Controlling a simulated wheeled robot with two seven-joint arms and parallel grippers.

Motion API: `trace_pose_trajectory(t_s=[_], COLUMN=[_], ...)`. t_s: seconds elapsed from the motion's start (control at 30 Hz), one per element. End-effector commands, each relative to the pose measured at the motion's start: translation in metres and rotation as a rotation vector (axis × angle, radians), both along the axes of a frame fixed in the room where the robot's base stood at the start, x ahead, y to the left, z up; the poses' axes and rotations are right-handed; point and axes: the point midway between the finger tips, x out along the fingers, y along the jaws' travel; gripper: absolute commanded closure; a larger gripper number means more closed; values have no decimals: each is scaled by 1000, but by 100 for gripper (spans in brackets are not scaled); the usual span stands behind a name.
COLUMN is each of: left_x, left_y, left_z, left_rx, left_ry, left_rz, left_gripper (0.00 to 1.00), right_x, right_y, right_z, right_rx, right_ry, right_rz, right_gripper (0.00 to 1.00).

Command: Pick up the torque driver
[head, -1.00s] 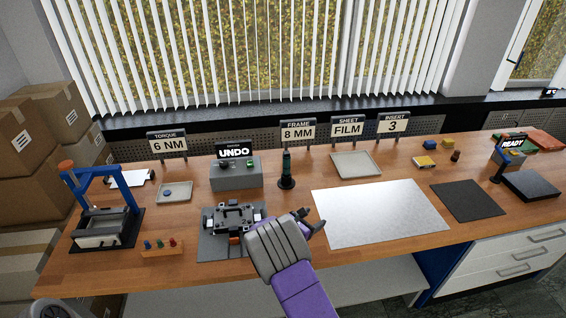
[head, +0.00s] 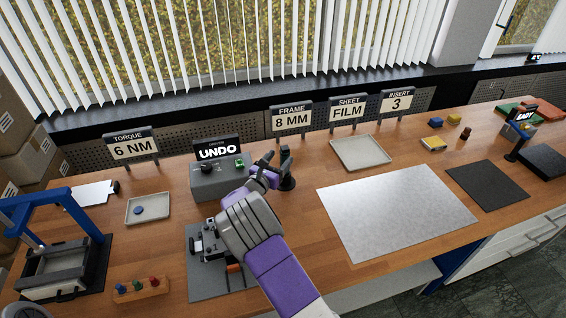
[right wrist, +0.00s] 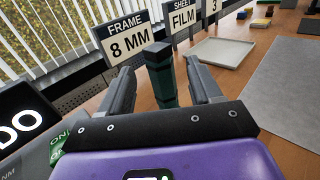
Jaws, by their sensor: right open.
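The torque driver (head: 286,163) is a dark green and black tool. It stands upright on a round black base on the bench, right of the grey UNDO box. In the right wrist view its handle (right wrist: 161,76) rises between my two fingers, with a gap on each side at the tips. My right gripper (head: 266,170) is open and empty, close to the driver; in the head view it partly covers the driver's left side.
The UNDO box (head: 217,180) stands just left of the driver. A fixture (head: 211,246) on a grey mat lies partly behind my right arm. A silver sheet (head: 395,212) lies to the right, with an empty tray (head: 361,153) behind it. Signs (head: 292,119) stand at the back.

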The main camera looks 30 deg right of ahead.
Motion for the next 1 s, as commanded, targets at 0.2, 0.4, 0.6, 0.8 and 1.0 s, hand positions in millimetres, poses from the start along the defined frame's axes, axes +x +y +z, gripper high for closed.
trace_pose_trajectory(t_s=[0.2,0.4,0.6,0.8,1.0], left_x=[0,0,0,0,0], left_y=[0,0,0,0,0], left_z=[-5,-6,-5,-6,-6], left_rx=[0,0,0,0,0], left_ry=[-1,-1,-1,-1,-1], left_rz=[0,0,0,0,0], left_gripper=[100,100,100,100,100], right_x=[17,24,24,24,24], right_y=[-29,-40,-40,-40,-40], right_z=[-1,-1,0,0,1], right_rx=[1,1,1,2,-1], right_ry=[0,2,2,1,-2], right_rz=[-2,1,1,0,0], right_gripper=[36,36,39,70,97])
